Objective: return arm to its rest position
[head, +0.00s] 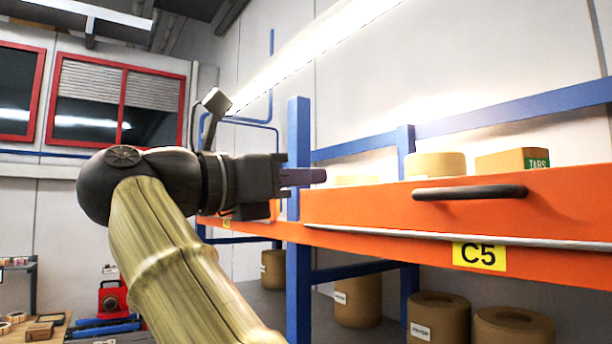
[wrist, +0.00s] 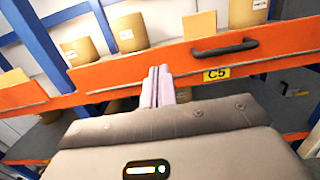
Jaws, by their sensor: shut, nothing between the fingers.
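My gripper (head: 305,177) is shut and empty at the end of my raised arm, pointing right in the head view. In the head view it appears at the left end of an orange drawer (head: 370,205) with a dark handle (head: 470,192). In the wrist view the two pale fingers of my gripper (wrist: 158,75) are together. The orange drawer front also shows there (wrist: 285,42), with its handle (wrist: 225,47) to the right of the fingertips. I cannot tell the exact gap between fingers and shelf.
The rack has blue posts (head: 299,150) and a yellow C5 label (head: 479,256). Cardboard rolls (head: 436,165) and a green-marked box (head: 513,160) stand above the drawer. More rolls (head: 438,315) stand on the lower shelf. A wooden table (head: 35,330) is at the lower left.

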